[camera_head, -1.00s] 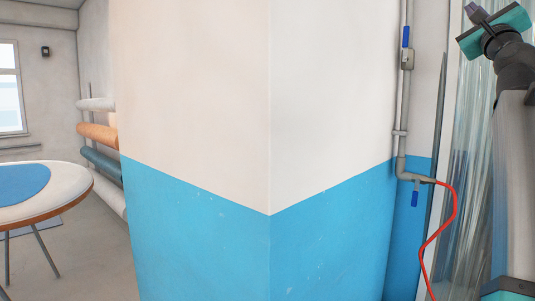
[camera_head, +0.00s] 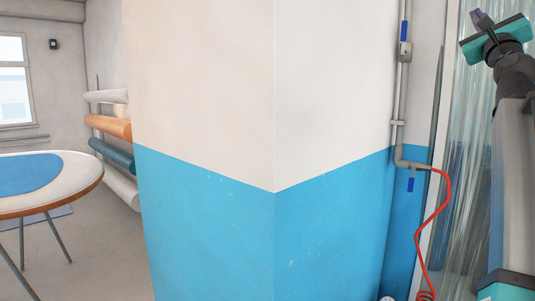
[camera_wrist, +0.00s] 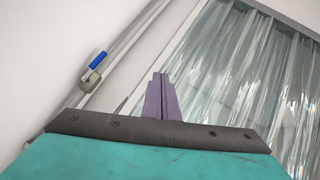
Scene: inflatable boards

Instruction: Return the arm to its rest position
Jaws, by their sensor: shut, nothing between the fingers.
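My gripper (camera_head: 480,19) is at the top right of the head view, raised and pointing up to the left. Its purple fingers are together, with nothing between them. In the wrist view the shut fingers (camera_wrist: 161,97) stand up in the middle, above the dark edge of the teal gripper body. My arm folds up along the right edge of the head view.
A white and blue wall corner (camera_head: 275,230) stands close ahead. A pipe (camera_head: 399,110) with blue-handled valves and a red hose (camera_head: 434,215) run beside a clear strip curtain (camera_head: 468,180). A round-ended table (camera_head: 85,186) and fabric rolls (camera_head: 110,128) are at left.

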